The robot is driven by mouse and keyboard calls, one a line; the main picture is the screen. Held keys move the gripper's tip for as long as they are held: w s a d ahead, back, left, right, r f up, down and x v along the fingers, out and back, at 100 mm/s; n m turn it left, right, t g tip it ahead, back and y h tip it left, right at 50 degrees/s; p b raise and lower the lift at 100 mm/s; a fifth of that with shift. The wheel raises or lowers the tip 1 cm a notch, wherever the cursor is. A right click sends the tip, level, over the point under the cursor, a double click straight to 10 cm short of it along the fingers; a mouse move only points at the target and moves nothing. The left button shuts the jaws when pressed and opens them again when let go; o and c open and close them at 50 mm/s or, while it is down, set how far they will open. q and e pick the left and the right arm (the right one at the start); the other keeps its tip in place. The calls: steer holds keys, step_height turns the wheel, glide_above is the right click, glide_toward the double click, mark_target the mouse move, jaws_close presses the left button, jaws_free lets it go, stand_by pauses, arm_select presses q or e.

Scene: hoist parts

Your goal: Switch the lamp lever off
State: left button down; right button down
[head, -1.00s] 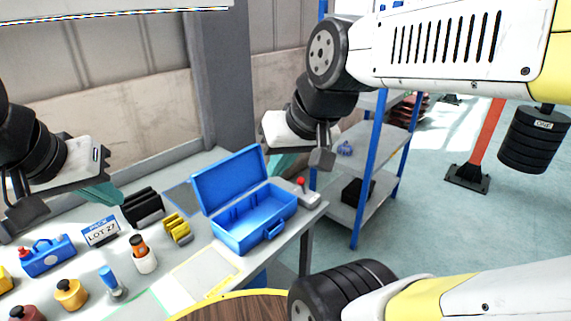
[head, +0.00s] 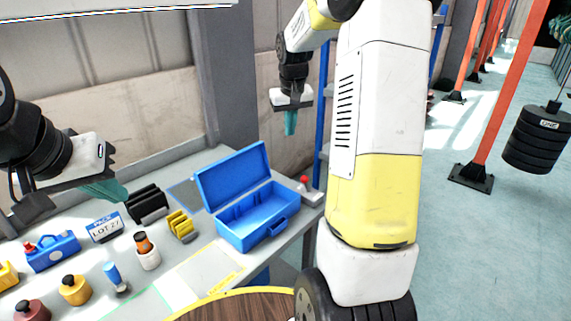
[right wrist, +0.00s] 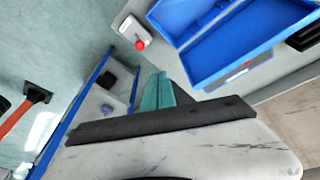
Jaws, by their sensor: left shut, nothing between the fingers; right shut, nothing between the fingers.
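The lamp lever is a small pale box (head: 313,197) with a red knob (head: 304,181) at the right end of the table, beside the blue toolbox. My right arm partly covers its right side. It also shows in the right wrist view as a white box (right wrist: 131,30) with a red knob (right wrist: 140,44). My right gripper (head: 290,123) is shut and empty, its teal fingers pointing down, higher in the picture than the lever and apart from it. Its fingers also show in the right wrist view (right wrist: 160,90). My left gripper (head: 106,190) is shut and empty above the table's left part.
An open blue toolbox (head: 255,215) stands just left of the lever. Black (head: 146,204) and yellow (head: 181,225) racks, a lot sign (head: 105,228) and several bottles stand further left. A blue-framed shelf (head: 323,120) is behind my right arm. A grey pillar (head: 228,75) rises behind the table.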

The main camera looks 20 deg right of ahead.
steer(key=g, duration=0.1)
glide_above(306, 183)
steer(key=w+a, duration=0.1)
steer(key=w, duration=0.5)
step_height(306, 183, down, 11)
steer(key=shift+w+a+f+h, duration=0.1)
steer(key=shift+h, duration=0.2)
steer(key=shift+f, duration=0.1)
steer(key=x, duration=1)
steer(key=shift+s, duration=0.25)
steer(key=s, duration=0.2)
steer(key=shift+s+r, duration=0.3)
steer(key=shift+r, duration=0.1)
steer(key=shift+s, duration=0.6)
steer(key=shift+r, duration=0.15)
steer(key=shift+s, duration=0.15)
